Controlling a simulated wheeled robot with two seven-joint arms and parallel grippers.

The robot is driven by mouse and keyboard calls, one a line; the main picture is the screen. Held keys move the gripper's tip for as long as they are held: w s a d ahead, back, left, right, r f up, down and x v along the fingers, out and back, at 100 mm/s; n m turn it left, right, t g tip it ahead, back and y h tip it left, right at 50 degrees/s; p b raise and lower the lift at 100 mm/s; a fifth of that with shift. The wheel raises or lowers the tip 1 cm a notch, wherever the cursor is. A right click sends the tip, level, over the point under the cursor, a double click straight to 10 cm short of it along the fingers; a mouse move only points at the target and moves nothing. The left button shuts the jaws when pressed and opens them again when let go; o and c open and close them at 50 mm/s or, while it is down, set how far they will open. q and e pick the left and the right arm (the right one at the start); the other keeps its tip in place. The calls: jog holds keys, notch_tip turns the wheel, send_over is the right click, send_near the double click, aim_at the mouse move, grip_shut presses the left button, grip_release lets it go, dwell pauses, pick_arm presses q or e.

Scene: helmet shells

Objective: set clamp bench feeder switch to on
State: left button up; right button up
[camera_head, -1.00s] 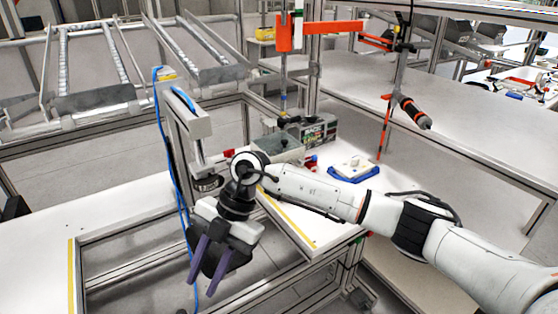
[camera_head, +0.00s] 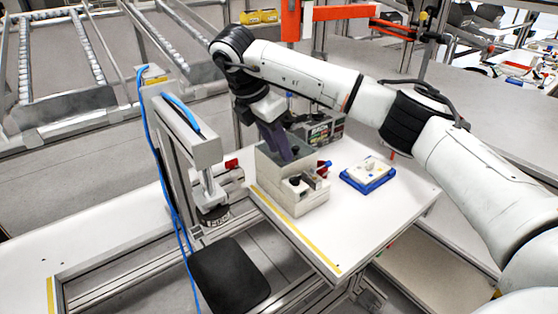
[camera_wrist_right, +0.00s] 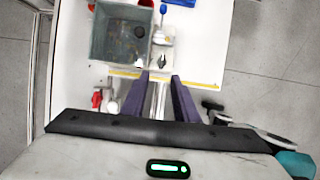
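The feeder, a grey open-topped box (camera_head: 276,166) with a small light control block (camera_head: 300,188) on its front, stands on the white bench. A small black knob (camera_head: 294,180) and a red part (camera_head: 323,168) show on it; I cannot tell which is the switch or how it is set. My right gripper (camera_head: 275,142) is over the box in the head view, its purple fingers pointing down. In the right wrist view the fingers (camera_wrist_right: 163,98) are apart and empty, below the box (camera_wrist_right: 118,40) in the picture. My left gripper is out of view.
A press-like clamp frame (camera_head: 188,135) with a blue cable stands left of the feeder. A blue tray (camera_head: 367,176) with a white part lies to its right. A dark boxed device (camera_head: 322,130) stands behind. A black pad (camera_head: 230,275) is in front. The bench's front right is clear.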

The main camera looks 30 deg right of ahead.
aim_at(295, 177)
jog(key=x, duration=0.8)
jog(key=shift+s+d+f+p, duration=0.2)
jog(key=shift+s+d+p, duration=0.05)
jog(key=shift+d+p, duration=0.1)
jog(key=shift+d+f, duration=0.15)
jog(key=shift+f, duration=0.35)
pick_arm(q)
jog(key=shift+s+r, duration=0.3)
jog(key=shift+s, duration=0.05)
pick_arm(e)
grip_shut()
